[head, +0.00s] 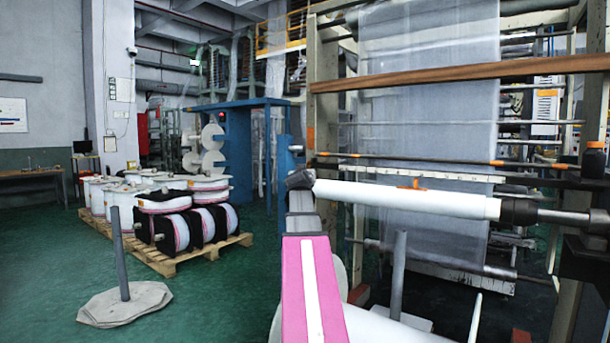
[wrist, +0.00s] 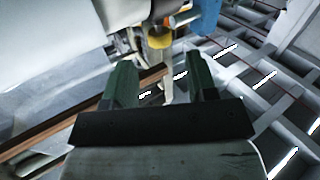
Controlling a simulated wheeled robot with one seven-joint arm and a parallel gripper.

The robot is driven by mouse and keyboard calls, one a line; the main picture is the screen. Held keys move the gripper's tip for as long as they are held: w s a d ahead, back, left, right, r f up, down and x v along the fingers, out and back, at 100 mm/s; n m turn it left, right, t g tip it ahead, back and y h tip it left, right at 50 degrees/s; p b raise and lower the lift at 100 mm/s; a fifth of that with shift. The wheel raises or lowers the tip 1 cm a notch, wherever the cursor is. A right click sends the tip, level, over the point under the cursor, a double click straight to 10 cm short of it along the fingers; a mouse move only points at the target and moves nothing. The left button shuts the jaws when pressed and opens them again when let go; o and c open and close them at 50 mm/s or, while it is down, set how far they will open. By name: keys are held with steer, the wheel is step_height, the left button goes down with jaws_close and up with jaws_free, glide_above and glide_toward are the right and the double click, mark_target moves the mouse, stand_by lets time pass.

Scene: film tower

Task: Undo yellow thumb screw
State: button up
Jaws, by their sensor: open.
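A yellow thumb screw (wrist: 159,42) shows near the top middle of the wrist view, on metal hardware beside a large pale roll. My gripper (wrist: 160,64) is open, with its two green fingers apart and nothing between them. The screw appears just past the fingertips, roughly in line with the gap, and I see no contact; the exact distance is hard to tell. In the head view my pink arm reaches forward to the left end of the white roll; I cannot pick out the fingers or clearly identify the screw there.
A white roll (head: 410,198) on a shaft runs across the machine, with a brown bar (head: 450,76) and clear film (head: 425,120) above. A pallet (head: 160,258) of spools and a grey post on a base (head: 125,300) stand at left. Green floor is open between them and my arm.

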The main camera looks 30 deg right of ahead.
steer(key=shift+v, duration=2.25)
